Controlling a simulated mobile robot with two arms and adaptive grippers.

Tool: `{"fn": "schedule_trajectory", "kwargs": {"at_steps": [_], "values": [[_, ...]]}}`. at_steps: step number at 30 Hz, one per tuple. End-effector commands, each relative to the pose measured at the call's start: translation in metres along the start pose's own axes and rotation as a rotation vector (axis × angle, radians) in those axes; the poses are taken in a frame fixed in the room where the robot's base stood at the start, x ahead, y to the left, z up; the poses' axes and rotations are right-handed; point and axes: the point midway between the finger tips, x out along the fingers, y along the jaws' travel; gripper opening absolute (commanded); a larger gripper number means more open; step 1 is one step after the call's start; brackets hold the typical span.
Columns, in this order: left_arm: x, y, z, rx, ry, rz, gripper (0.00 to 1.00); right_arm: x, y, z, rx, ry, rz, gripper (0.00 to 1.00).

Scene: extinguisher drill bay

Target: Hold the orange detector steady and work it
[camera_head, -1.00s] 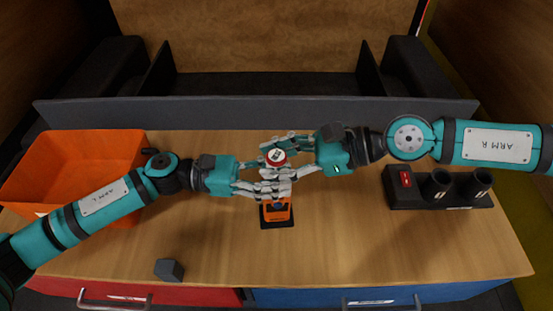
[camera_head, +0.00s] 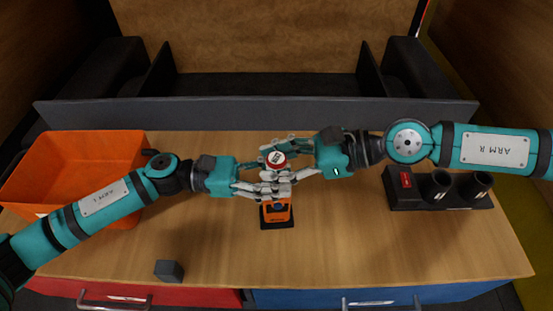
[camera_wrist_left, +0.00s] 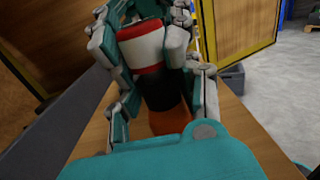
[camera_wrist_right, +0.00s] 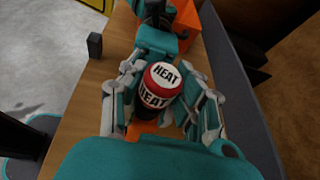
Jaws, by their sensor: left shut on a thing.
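The orange detector (camera_head: 278,214) stands upright on the wooden table. Its black middle and red-and-white top, marked HEAT, show in the right wrist view (camera_wrist_right: 160,84) and left wrist view (camera_wrist_left: 145,62). My left gripper (camera_head: 284,184) comes in low from the left and is shut on the detector, its fingers hiding much of the middle. My right gripper (camera_head: 277,148) comes from the right, higher up, with its fingers spread either side of the HEAT top. It looks open, with small gaps beside the top; exact contact is hard to tell.
An orange bin (camera_head: 75,165) stands at the left, behind my left arm. A black holder with two cups and a red switch (camera_head: 438,190) is at the right. A small dark cube (camera_head: 169,270) lies near the front edge. The front right tabletop is clear.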

Motion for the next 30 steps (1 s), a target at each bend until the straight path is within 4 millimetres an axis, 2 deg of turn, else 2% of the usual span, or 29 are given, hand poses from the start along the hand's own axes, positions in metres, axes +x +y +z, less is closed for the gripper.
{"fn": "schedule_trajectory", "kwargs": {"at_steps": [1, 6, 17, 20, 30], "values": [[0.0, 0.0, -0.001, 0.002, 0.002, 0.001, 0.0, 0.0, 0.0, -0.001, 0.0, 0.001, 0.001, 0.37], [0.0, 0.001, -0.001, 0.002, 0.002, 0.002, 0.0, 0.0, 0.001, -0.001, 0.001, 0.002, 0.002, 0.58], [0.0, 0.0, -0.001, 0.002, 0.002, 0.002, 0.0, -0.005, 0.001, -0.002, 0.004, 0.001, 0.001, 0.58], [0.0, 0.001, -0.001, 0.002, 0.003, 0.002, 0.0, -0.018, 0.0, -0.002, 0.005, 0.001, -0.002, 0.58], [0.0, 0.001, -0.001, 0.003, 0.003, 0.002, 0.0, -0.089, 0.0, -0.002, 0.004, 0.003, -0.003, 0.58]]}}
